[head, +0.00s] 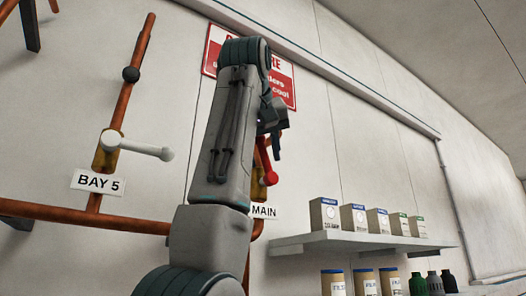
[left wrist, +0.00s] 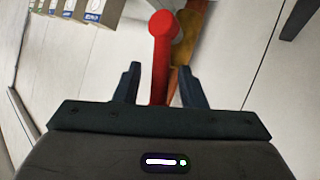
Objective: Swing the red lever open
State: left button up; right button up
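The red lever (head: 265,160) shows in the head view just right of my left forearm, on a brass valve body by the MAIN label (head: 264,211). My arm hides part of it. In the left wrist view the red lever (left wrist: 160,60) runs between the two fingers of my left gripper (left wrist: 160,85), its round end pointing up in the picture. The fingers stand apart on either side, with gaps visible between them and the lever. In the head view the left gripper (head: 274,138) is at the lever's upper part. My right gripper is in neither view.
A white lever (head: 140,147) on the BAY 5 pipe (head: 97,183) sticks out to the left of my arm. A red sign (head: 283,80) is on the wall behind. A shelf (head: 360,243) with several boxes is at the lower right. Copper pipes run along the wall.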

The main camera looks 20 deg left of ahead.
pick_arm(q)
jog(key=shift+s, duration=0.1)
jog(key=shift+s+d+r+b, duration=0.1)
jog(key=shift+s+r+b, duration=0.15)
jog(key=shift+s+b, duration=0.35)
jog(key=b+v, duration=0.1)
jog(key=v, duration=0.8)
jog(key=shift+b, duration=0.3)
jog(key=shift+r, duration=0.1)
